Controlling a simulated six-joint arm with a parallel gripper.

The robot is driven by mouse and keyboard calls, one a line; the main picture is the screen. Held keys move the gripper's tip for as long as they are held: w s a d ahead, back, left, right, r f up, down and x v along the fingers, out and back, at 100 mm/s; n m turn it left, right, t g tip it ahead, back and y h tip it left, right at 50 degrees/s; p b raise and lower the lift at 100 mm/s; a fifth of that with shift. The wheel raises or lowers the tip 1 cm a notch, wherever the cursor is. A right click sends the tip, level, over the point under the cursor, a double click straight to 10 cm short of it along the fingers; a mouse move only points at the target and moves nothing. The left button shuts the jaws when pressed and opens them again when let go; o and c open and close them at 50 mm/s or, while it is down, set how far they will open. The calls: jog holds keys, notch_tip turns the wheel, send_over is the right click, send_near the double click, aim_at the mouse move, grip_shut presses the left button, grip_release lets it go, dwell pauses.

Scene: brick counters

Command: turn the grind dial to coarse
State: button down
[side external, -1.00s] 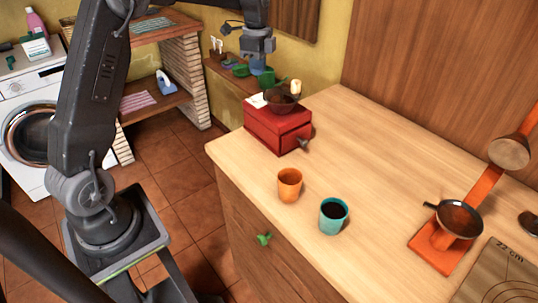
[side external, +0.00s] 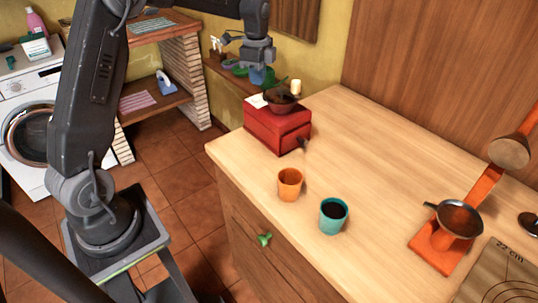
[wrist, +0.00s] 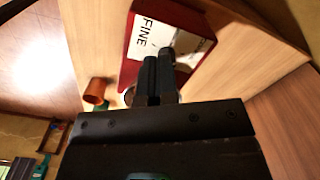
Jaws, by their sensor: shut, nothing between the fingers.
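The grinder is a red box (side external: 272,128) at the counter's back left corner, with a dark bowl (side external: 281,101) and a cream-knobbed crank on top. In the wrist view its red top (wrist: 133,42) carries a white label (wrist: 152,33) reading FINE. My gripper (side external: 262,66) is above the back of the grinder in the side view. In the wrist view my gripper (wrist: 158,70) is shut and empty, its fingers together over the label area. The fingers cover part of the label, and I cannot make out the dial clearly or where it points.
An orange cup (side external: 289,184) and a teal cup (side external: 333,215) with dark contents stand in front of the grinder. The middle of the counter (side external: 375,160) is clear.

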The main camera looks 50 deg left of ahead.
aim_at(257, 97)
jog(key=shift+s+f, duration=0.15)
jog(key=shift+f, duration=1.65)
jog(key=shift+d, duration=0.15)
jog(key=shift+w, duration=0.45)
jog(key=shift+a, duration=0.2)
jog(key=shift+s+a, duration=0.15)
jog(key=shift+a, duration=0.15)
notch_tip(257, 97, up, 6)
jog(key=shift+a+f, duration=0.1)
jog(key=shift+a, duration=0.05)
jog(key=shift+r, duration=0.3)
